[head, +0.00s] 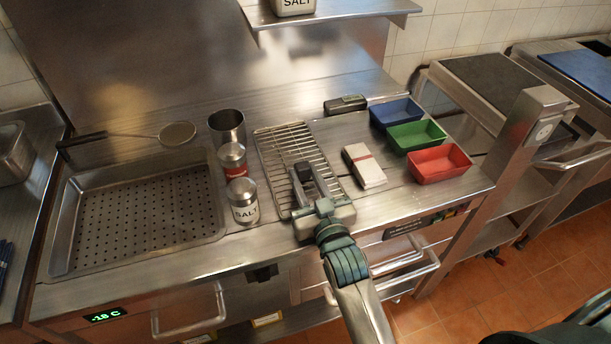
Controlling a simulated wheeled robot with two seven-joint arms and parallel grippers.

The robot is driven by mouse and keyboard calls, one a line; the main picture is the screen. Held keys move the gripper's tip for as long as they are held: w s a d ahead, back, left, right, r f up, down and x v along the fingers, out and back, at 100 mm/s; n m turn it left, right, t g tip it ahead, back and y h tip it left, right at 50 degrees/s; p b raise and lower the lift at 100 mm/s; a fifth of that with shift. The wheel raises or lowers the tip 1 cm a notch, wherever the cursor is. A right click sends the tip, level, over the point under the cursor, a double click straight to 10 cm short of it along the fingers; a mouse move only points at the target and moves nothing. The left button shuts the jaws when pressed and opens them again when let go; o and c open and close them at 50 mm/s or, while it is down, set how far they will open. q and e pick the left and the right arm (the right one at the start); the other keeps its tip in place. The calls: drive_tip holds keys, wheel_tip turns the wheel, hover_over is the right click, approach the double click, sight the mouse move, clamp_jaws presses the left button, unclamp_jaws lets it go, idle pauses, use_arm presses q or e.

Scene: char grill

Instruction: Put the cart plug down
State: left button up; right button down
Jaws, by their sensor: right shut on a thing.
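My right gripper (309,178) reaches in from the bottom of the head view, over the front part of the wire rack (284,141). It is shut on a small dark block, which I take to be the cart plug (303,171). The fingers hide part of the plug. I cannot tell whether the plug touches the rack or is held just above it. My left gripper is not in view.
Left of the rack stand a salt shaker (244,204), a red-banded shaker (232,160) and a steel cup (228,127). Right are a banded paper stack (364,166) and blue, green and red bins (439,163). A black object (346,104) lies behind. A perforated pan (150,212) sits left.

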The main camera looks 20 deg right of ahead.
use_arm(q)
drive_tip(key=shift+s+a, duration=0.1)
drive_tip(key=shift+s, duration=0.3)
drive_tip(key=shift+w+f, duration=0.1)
use_arm(e)
drive_tip(key=c, duration=1.3)
unclamp_jaws()
drive_tip(key=shift+f, duration=0.1)
drive_tip(key=shift+c, duration=0.2)
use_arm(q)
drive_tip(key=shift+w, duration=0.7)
use_arm(e)
drive_tip(key=shift+s, duration=0.35)
drive_tip(key=s+b, duration=0.2)
drive_tip(key=s, duration=0.8)
drive_tip(key=shift+s+d, duration=0.15)
drive_tip(key=shift+s, duration=0.1)
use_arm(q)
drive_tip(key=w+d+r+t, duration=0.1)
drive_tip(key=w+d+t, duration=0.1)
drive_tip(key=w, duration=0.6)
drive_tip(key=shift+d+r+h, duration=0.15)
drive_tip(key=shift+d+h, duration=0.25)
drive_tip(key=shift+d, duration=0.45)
use_arm(e)
drive_tip(key=shift+s, duration=0.4)
